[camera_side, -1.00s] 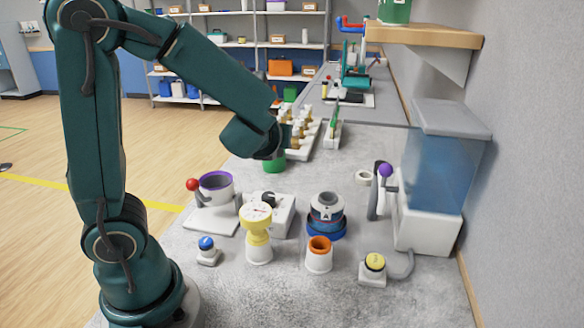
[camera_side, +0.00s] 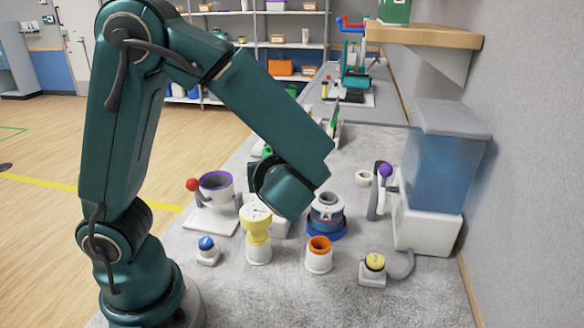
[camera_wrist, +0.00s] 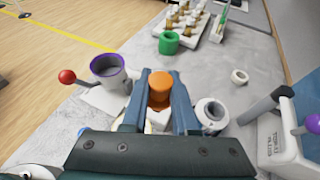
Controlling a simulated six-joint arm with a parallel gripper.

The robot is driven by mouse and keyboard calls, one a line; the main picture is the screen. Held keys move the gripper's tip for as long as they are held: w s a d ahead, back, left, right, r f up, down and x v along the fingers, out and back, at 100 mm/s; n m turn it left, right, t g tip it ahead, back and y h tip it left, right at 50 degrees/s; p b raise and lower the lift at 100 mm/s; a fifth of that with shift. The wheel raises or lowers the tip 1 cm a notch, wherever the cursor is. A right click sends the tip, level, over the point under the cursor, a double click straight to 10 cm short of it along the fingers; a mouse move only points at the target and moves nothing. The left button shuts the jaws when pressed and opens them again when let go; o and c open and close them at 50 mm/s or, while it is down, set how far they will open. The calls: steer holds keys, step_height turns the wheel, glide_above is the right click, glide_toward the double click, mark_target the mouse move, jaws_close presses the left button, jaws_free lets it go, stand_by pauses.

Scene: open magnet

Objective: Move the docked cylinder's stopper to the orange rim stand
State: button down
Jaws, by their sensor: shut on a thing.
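In the wrist view my gripper (camera_wrist: 160,92) is shut on an orange stopper (camera_wrist: 159,88), held between its two blue-grey fingers. In the side view the fingers and stopper are hidden behind my wrist link. The docked cylinder (camera_side: 327,208) stands upright in a blue ring base, with an open grey top; it seems to be the grey-white open cylinder (camera_wrist: 211,111) just right of my fingers in the wrist view. The orange rim stand (camera_side: 319,258), white with an orange top ring, is upright in front of the cylinder, apart from my gripper. I cannot make it out in the wrist view.
A yellow-topped stand (camera_side: 258,240) is left of the orange rim stand. A blue button (camera_side: 207,246) and a yellow button (camera_side: 374,264) flank them. A purple-rimmed pot (camera_side: 216,185) is at left, a water tank (camera_side: 436,160) at right.

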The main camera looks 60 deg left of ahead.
steer(key=shift+w+d+f, duration=0.75)
steer(key=shift+d+f, duration=0.75)
steer(key=shift+f, duration=0.2)
steer(key=shift+w+d+f, duration=0.75)
steer(key=shift+d+f, duration=0.8)
steer(key=shift+f, duration=0.15)
steer(key=shift+w+d+f, duration=0.75)
steer(key=shift+d+f, duration=0.75)
steer(key=shift+f, duration=0.2)
steer(key=shift+f, duration=0.4)
steer(key=c, duration=0.7)
jaws_free()
